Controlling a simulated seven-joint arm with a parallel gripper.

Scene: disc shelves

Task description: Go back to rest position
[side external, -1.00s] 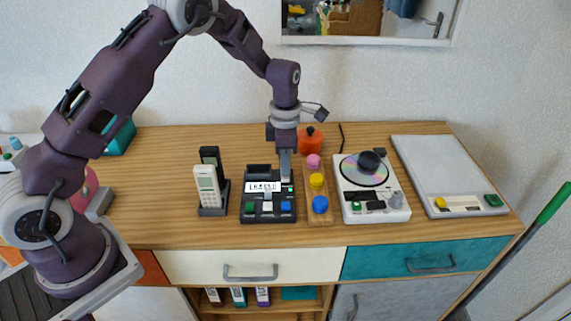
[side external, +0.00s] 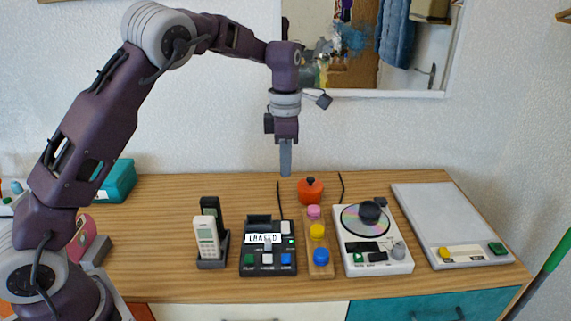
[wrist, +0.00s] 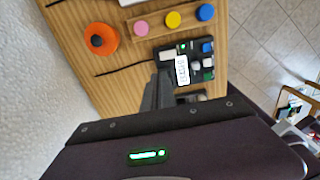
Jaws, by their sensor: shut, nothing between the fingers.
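My gripper (side external: 286,172) is shut and empty. It points straight down in the air above the back of the wooden sideboard top (side external: 150,235), apart from everything on it. In the wrist view my gripper's fingers (wrist: 158,88) are together, with the table below. The black button device with a lit label screen (side external: 266,255) stands on the sideboard, below and in front of the gripper. It also shows in the wrist view (wrist: 182,70).
Near the gripper stand an orange round pot (side external: 310,190), a wooden strip with coloured knobs (side external: 320,268), a phone in a cradle (side external: 207,238) and a white disc player (side external: 398,262). A grey-white scale (side external: 440,215) is at the right. The air around the gripper is free.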

